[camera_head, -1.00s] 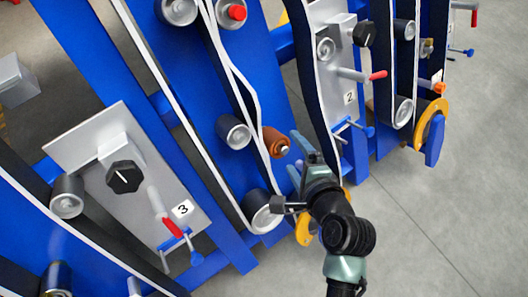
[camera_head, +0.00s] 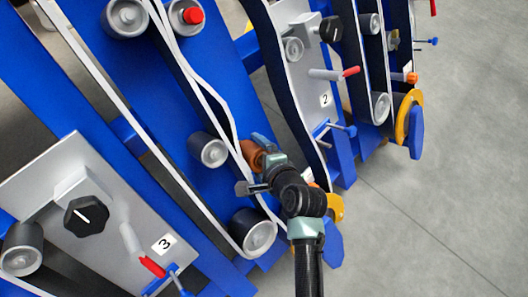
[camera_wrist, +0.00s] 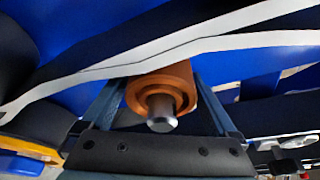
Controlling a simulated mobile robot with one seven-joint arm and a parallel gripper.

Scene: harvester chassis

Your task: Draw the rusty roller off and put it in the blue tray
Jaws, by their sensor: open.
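The rusty roller (camera_head: 251,153) is an orange-brown cylinder on the blue frame beside a white-edged belt. In the wrist view the roller (camera_wrist: 178,82) shows its end face with a bright metal shaft pointing at the camera. My gripper (camera_head: 258,156) is open at the roller and partly hides it in the head view. In the wrist view my gripper (camera_wrist: 162,100) has one finger on each side of the roller; I cannot tell whether either touches it. I cannot make out the blue tray in either view.
Grey rollers (camera_head: 208,150) and (camera_head: 253,232) sit close to the left and below. Panel 3 (camera_head: 120,215) with a black knob and red-tipped lever is at lower left; panel 2 (camera_head: 303,75) is at upper right. Grey floor (camera_head: 440,190) is clear at right.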

